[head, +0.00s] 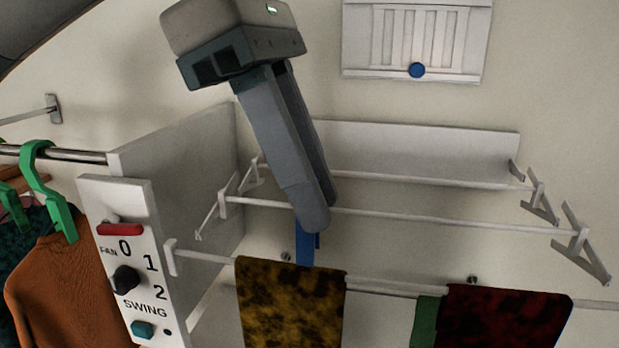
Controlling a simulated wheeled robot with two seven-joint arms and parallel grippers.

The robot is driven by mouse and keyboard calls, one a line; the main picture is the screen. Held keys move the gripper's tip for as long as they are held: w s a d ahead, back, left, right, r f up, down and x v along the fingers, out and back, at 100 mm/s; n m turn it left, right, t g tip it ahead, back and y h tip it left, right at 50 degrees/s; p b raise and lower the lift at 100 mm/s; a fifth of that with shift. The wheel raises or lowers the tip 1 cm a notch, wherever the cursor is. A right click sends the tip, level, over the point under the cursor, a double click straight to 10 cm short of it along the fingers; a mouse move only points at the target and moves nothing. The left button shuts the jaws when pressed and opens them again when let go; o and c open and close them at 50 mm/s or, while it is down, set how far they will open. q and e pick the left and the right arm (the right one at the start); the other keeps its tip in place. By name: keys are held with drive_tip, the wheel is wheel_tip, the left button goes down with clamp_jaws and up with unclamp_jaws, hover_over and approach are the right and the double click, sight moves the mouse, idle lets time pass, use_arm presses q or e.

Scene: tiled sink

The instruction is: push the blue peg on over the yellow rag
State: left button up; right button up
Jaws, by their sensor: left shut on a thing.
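The yellow rag (290,306), mottled yellow and dark brown, hangs over the front rail of a white drying rack. The blue peg (304,250) is upright between the fingertips of my left gripper (314,222), which is shut on it. The peg's lower end is at the rag's top edge in the head view, right of the rag's middle. I cannot tell whether it touches the rag or straddles the rail. The fingers hide the peg's upper part. My right gripper is not in view.
A panel with knobs (133,262) stands at left beside an orange garment (70,295) on a green hanger (48,195). A wall vent (450,40) has a blue knob.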

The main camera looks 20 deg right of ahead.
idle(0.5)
use_arm(q)
drive_tip(key=shift+f+b, duration=0.85)
drive_tip(key=shift+f, duration=0.15)
drive_tip(key=shift+f+b, duration=1.3)
drive_tip(key=shift+f, duration=0.35)
idle(0.6)
drive_tip(key=o, duration=1.1)
drive_tip(key=shift+r, duration=0.15)
drive_tip(key=shift+r+p, duration=2.5)
drive_tip(key=shift+r, duration=0.9)
